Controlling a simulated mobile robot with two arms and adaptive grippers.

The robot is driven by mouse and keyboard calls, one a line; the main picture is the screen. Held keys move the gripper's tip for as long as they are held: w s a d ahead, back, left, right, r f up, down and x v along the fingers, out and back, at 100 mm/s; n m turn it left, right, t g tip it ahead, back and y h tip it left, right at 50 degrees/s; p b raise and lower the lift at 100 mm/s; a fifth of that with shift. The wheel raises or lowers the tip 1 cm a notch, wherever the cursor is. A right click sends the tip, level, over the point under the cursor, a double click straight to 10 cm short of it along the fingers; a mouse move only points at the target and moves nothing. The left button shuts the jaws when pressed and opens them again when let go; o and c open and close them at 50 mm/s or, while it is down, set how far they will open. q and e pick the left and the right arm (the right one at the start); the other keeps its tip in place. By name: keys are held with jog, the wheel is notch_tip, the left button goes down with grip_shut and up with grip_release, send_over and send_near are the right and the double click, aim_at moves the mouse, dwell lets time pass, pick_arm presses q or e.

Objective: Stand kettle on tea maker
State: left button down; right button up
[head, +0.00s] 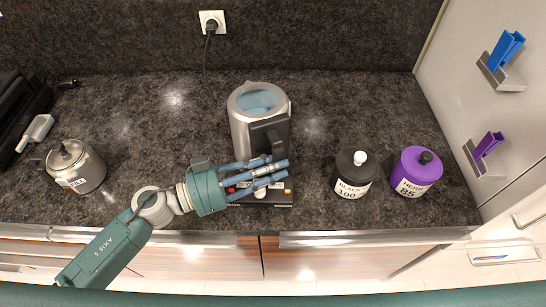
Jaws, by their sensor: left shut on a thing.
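The silver kettle (241,128) with a black handle (270,138) is upright at the middle of the counter in the head view. It has an open top with blue inside. The black tea maker (283,196) is a flat base at the counter's front, below the kettle in the picture. My left gripper (284,171) comes in from the left and is shut on the kettle at its handle. Its blue fingers cover part of the base. I cannot tell whether the kettle's bottom touches the base. My right gripper is not in view.
A steel teapot (83,174) stands at left. A black jar (353,177) and a purple jar (414,174) stand at right. A blue scoop (506,49) and a purple scoop (488,145) hang on the right wall. A plugged cord (208,45) runs down the back.

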pick_arm(q)
jog(key=shift+f, duration=0.5)
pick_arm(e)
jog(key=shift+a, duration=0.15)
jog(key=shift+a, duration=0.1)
pick_arm(q)
jog(key=c, duration=1.5)
grip_release()
jog(key=shift+s+f, duration=0.1)
jog(key=shift+f, duration=0.3)
jog(key=shift+o, duration=0.2)
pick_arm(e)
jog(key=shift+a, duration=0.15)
pick_arm(q)
jog(key=shift+r, duration=0.1)
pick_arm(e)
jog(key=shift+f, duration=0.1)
pick_arm(q)
jog(key=b+v, duration=0.3)
jog(key=v, duration=0.9)
jog(key=shift+b, duration=0.35)
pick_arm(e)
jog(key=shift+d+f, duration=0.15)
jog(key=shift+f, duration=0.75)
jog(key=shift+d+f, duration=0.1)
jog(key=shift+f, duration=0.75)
pick_arm(q)
jog(key=shift+s, duration=0.1)
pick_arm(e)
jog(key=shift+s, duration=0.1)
